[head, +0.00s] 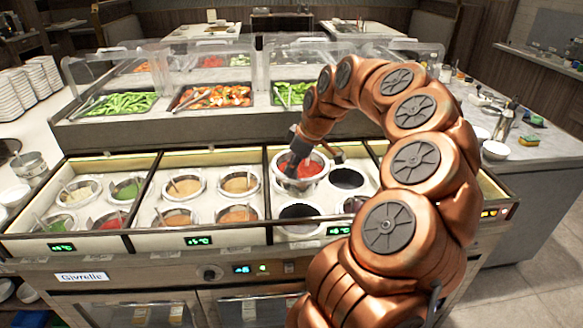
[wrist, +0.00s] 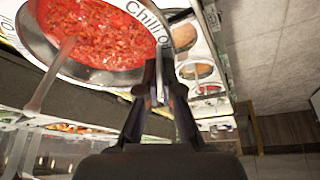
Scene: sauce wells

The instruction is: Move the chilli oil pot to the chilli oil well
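The chilli oil pot (head: 303,168) is a round metal pot of chopped red sauce with a spoon. Its rim label in the wrist view (wrist: 95,35) reads "Chilli o", the rest hidden. My gripper (head: 297,160) is at its rim; in the wrist view the fingers (wrist: 158,88) are closed on the rim's edge. The pot's outer wall shows in the head view, so it sits higher than the other pots, over the back left of the third section. Dark open wells show at its right (head: 347,179) and in front (head: 300,212); another is partly behind my arm. Which well is for chilli oil cannot be read.
Several filled sauce pots (head: 178,184) with spoons stand in the two left sections. Raised dividers (head: 268,190) part the sections. Behind is a salad counter with a clear guard (head: 295,62). My arm covers the right part of the counter.

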